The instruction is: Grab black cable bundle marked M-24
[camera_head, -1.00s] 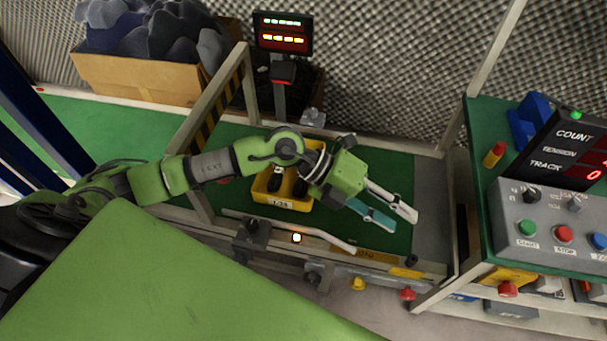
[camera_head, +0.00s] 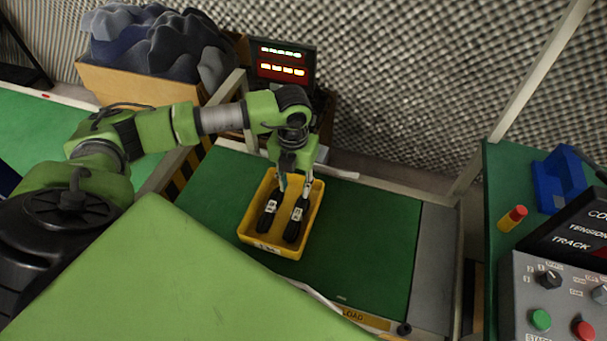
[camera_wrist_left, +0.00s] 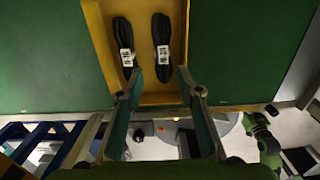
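Two black cable bundles lie side by side in a yellow bin (camera_head: 262,246). In the head view they are the left bundle (camera_head: 267,213) and the right bundle (camera_head: 296,220). The wrist view shows them as a left one (camera_wrist_left: 122,32) and a right one (camera_wrist_left: 161,32). My right gripper is not in view.
The bin stands on a green work surface (camera_head: 375,245) with free room to its right. A lit display (camera_head: 283,62) and a cardboard box (camera_head: 130,85) stand behind. A control panel (camera_head: 545,300) is on the right-hand bench.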

